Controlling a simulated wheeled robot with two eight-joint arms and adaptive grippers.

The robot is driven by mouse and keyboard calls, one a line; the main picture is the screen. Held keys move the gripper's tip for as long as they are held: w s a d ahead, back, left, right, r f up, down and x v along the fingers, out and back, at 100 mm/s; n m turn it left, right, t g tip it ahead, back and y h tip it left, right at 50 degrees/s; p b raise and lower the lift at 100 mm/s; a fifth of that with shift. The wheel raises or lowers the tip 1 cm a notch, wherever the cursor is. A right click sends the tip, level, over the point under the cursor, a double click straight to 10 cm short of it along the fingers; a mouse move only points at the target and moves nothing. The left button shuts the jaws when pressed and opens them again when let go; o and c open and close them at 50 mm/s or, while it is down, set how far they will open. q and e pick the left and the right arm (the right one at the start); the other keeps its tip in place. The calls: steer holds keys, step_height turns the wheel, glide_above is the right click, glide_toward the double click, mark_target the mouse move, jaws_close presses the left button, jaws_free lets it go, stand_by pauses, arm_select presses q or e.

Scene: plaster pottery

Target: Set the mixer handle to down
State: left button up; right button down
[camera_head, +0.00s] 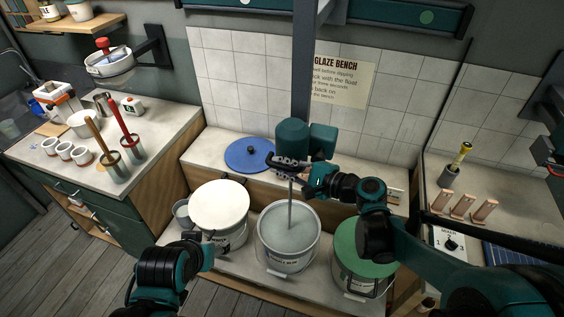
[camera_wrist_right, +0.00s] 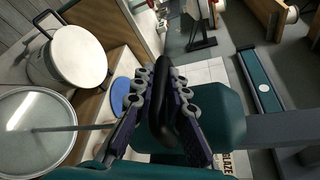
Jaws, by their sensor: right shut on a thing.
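The mixer has a teal motor head (camera_head: 293,138) on a grey upright column (camera_head: 301,75). Its thin shaft (camera_head: 290,207) reaches down into an open bucket of grey-blue glaze (camera_head: 288,258). My right gripper (camera_head: 284,163) is at the front of the mixer head. In the right wrist view its two segmented fingers (camera_wrist_right: 166,103) are closed around the black mixer handle (camera_wrist_right: 162,82), beside the teal head (camera_wrist_right: 222,105). The handle is mostly hidden by the fingers in the head view. My left arm shows at the lower left, away from the mixer; its fingers cannot be made out clearly.
A white-lidded bucket (camera_head: 219,205) stands left of the glaze bucket, and a green-lidded bucket (camera_head: 364,247) stands right. A blue disc lid (camera_head: 246,154) lies on the ledge behind. A left counter (camera_head: 162,150) holds cups and tools. A tiled wall (camera_head: 232,75) closes off the back.

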step_height(320, 180, down, 2)
steer(key=shift+s+f+b, duration=0.1)
steer(key=shift+s+b, duration=0.05)
steer(key=shift+b, duration=0.35)
steer(key=c, duration=1.5)
jaws_free()
steer(key=shift+c, duration=0.2)
steer(key=v, duration=1.1)
steer(key=shift+s+d, duration=0.2)
steer(key=shift+d, duration=0.15)
